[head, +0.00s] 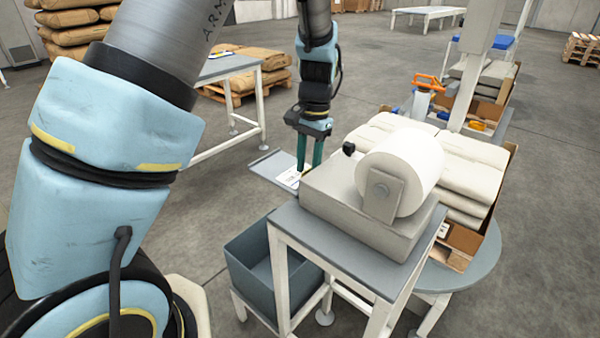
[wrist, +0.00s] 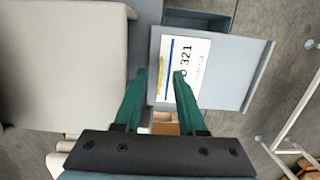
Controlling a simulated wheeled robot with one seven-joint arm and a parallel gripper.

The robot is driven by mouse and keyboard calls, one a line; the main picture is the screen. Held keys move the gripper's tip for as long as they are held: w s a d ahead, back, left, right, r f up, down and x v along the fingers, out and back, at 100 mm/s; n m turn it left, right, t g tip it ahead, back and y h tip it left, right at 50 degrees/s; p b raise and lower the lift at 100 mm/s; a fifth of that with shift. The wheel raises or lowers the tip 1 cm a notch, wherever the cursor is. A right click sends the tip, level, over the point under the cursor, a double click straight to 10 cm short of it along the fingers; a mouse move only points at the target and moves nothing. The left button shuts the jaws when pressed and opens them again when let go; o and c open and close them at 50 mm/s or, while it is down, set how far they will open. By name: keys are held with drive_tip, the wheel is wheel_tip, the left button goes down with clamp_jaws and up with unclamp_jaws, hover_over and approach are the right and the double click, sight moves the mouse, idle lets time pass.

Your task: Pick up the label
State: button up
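The label (head: 291,177) is a white sheet lying on the flat grey tray (head: 265,168) that sticks out from the label printer (head: 350,200). My gripper (head: 309,168) points down over the printer-side end of the tray. In the wrist view its two green fingers (wrist: 160,76) are apart with nothing held between them. The right fingertip covers part of the label. I cannot tell whether the fingertips touch it.
The printer carries a big white roll (head: 405,165) and stands on a grey-topped table (head: 385,260). A dark open bin (head: 270,265) sits low beside it. White sacks (head: 465,170) are stacked behind the printer. A grey table (head: 225,68) stands at the back left.

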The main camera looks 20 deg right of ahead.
drive_tip(key=shift+c, duration=0.2)
clamp_jaws()
idle(0.4)
